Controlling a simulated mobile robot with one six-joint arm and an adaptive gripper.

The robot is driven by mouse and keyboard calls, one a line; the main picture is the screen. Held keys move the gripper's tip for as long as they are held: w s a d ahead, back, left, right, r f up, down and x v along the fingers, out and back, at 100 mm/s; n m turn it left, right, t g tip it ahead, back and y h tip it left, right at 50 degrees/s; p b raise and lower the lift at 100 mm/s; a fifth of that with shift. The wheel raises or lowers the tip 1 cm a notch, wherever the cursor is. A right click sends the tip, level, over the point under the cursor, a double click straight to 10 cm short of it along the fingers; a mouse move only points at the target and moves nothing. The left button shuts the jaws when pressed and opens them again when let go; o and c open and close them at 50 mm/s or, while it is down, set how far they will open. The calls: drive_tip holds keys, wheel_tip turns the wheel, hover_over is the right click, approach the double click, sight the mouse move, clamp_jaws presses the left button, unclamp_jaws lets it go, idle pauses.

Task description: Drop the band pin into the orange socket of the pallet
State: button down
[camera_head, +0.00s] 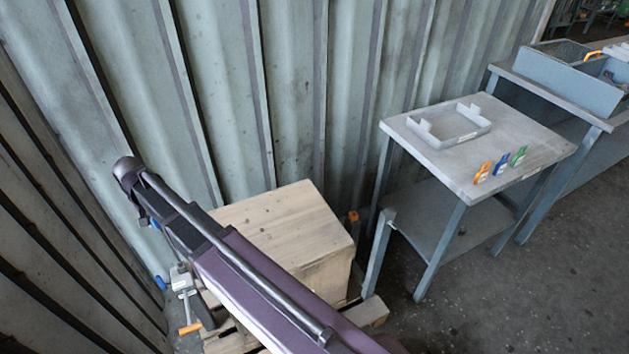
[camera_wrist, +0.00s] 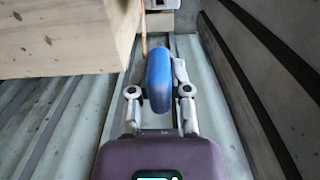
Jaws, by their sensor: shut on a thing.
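In the wrist view my gripper (camera_wrist: 163,72) is shut on a rounded blue piece (camera_wrist: 158,82), which sits between the two grey fingers. I take it to be the band pin; its far end is hidden. In the head view the wooden pallet (camera_head: 374,311) is low, partly covered by my purple arm. A small orange piece (camera_head: 353,216) shows beside the box's right edge, and an orange bar (camera_head: 190,328) lies near the pallet's left side. I cannot tell which, if either, is the orange socket. My gripper cannot be made out clearly in the head view.
A large wooden box (camera_head: 285,225) stands on the pallet; its side (camera_wrist: 60,38) fills the wrist view's upper left. A corrugated wall (camera_head: 300,90) stands close behind. A grey table (camera_head: 540,150) at right carries a shallow tray (camera_head: 455,137) and several coloured tags.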

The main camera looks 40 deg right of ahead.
wheel_tip(320, 180, up, 8)
drive_tip(key=p, duration=0.6)
drive_tip(key=shift+s+f, duration=0.15)
